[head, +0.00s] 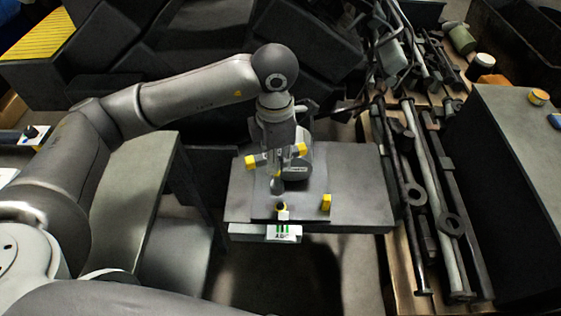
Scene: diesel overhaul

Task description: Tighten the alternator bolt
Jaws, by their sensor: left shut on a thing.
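My left gripper (276,170) points down over the dark plate on the grey bench in the middle of the head view. It is shut on a part that it mostly hides; a yellow-ended crosspiece (251,162) shows on both sides of the fingers. I cannot tell for sure whether this is a tool or part of a fixture. A rounded grey body (298,168), possibly the alternator, stands just right of and behind the fingers. The alternator bolt itself cannot be made out. My right gripper is out of view.
The grey bench (362,190) has bare room to the right. A yellow block (326,203) and a small black-and-yellow knob (281,207) sit near its front. Long rods (433,190) lie on a pallet to the right. Large dark parts (220,60) stand behind.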

